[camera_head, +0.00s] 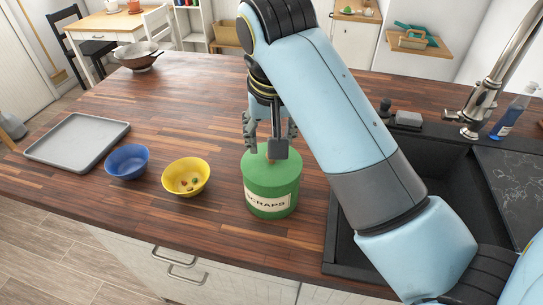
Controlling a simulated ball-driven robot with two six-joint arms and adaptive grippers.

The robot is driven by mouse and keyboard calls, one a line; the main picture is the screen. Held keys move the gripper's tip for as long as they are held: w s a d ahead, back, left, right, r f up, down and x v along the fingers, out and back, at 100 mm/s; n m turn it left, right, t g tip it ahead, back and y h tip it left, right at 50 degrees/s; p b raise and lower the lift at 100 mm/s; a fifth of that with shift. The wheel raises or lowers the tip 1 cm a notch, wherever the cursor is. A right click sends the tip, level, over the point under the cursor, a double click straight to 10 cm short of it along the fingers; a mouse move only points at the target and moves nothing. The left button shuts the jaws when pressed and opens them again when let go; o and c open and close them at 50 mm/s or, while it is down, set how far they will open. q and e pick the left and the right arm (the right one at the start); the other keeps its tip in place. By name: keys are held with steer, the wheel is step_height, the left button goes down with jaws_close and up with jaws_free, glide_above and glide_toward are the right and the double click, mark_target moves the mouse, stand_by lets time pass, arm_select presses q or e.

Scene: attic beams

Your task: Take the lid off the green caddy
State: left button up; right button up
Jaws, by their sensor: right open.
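The green caddy (270,209) stands upright on the wooden counter, with a pale label reading "SCRAPS" on its front. Its green lid (284,171) sits on top. A small tan knob on the lid shows only in part behind my gripper. My right gripper (269,150) points down over the lid, with its fingers open around or just above the knob. I cannot tell whether the fingers touch the lid. My left gripper is not in view.
A yellow bowl (186,188) with small scraps, a blue bowl (127,174) and a grey tray (78,138) stand left of the caddy. A dark sink (345,238) with a tap (476,105) lies to the right. A metal colander (138,62) stands farther back. The middle counter is clear.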

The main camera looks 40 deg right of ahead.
steer(key=shift+w+d+f, duration=0.1)
steer(key=shift+f, duration=0.35)
steer(key=shift+w+d+f, duration=0.1)
steer(key=shift+w+f, duration=0.1)
steer(key=shift+f, duration=0.15)
steer(key=x, duration=0.3)
steer(key=shift+s+d+f, duration=0.1)
steer(key=shift+d+f, duration=0.1)
steer(key=shift+f, duration=0.15)
steer(key=shift+d+f, duration=0.1)
steer(key=shift+f, duration=0.4)
steer(key=shift+w, duration=0.2)
steer(key=c, duration=0.4)
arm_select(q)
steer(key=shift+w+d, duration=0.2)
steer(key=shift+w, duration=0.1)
arm_select(e)
jaws_close()
